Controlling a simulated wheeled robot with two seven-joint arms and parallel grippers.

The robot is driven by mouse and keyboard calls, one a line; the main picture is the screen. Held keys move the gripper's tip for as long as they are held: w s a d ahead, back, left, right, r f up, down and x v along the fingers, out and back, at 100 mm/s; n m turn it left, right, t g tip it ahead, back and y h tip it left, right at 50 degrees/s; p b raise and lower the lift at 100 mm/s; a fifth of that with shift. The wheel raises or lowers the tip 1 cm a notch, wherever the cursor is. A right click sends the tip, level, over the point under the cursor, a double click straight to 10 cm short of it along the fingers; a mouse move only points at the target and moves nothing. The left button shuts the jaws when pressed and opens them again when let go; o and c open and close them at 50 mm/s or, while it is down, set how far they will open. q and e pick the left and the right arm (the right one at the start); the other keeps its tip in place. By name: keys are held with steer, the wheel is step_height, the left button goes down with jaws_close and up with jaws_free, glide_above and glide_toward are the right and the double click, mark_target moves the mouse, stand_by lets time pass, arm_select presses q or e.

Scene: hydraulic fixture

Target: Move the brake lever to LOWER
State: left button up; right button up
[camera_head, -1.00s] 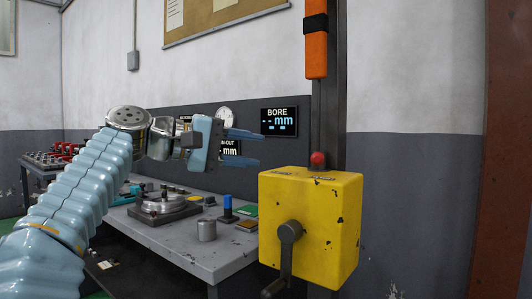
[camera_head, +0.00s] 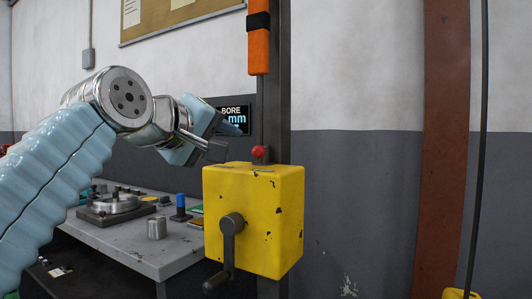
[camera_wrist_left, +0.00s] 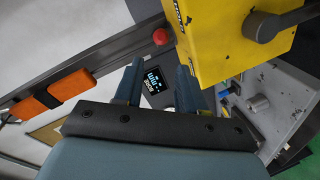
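A yellow, chipped box (camera_head: 252,220) is fixed to a dark upright post. A red ball knob (camera_head: 260,152) stands at its top rear edge, and a dark crank handle (camera_head: 231,240) is on its front. I cannot read any LOWER marking. My left gripper (camera_head: 230,142) is open and empty, just left of the red knob and above the box's left top edge. In the left wrist view, the two fingers (camera_wrist_left: 159,76) are apart, with the red knob (camera_wrist_left: 161,37) beyond the tips and the yellow box (camera_wrist_left: 218,35) to the right. My right gripper is not in view.
The dark post (camera_head: 273,110) rises behind the box and carries an orange bar (camera_head: 258,48). A grey bench (camera_head: 135,245) with a round fixture, a metal cylinder (camera_head: 156,229) and small blocks stands at left. A brown column (camera_head: 440,150) is at right.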

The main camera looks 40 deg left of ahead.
mark_target(254, 150)
arm_select(q)
steer(key=p+x, duration=0.1)
steer(key=x, duration=1.1)
steer(key=shift+f, duration=0.1)
jaws_close()
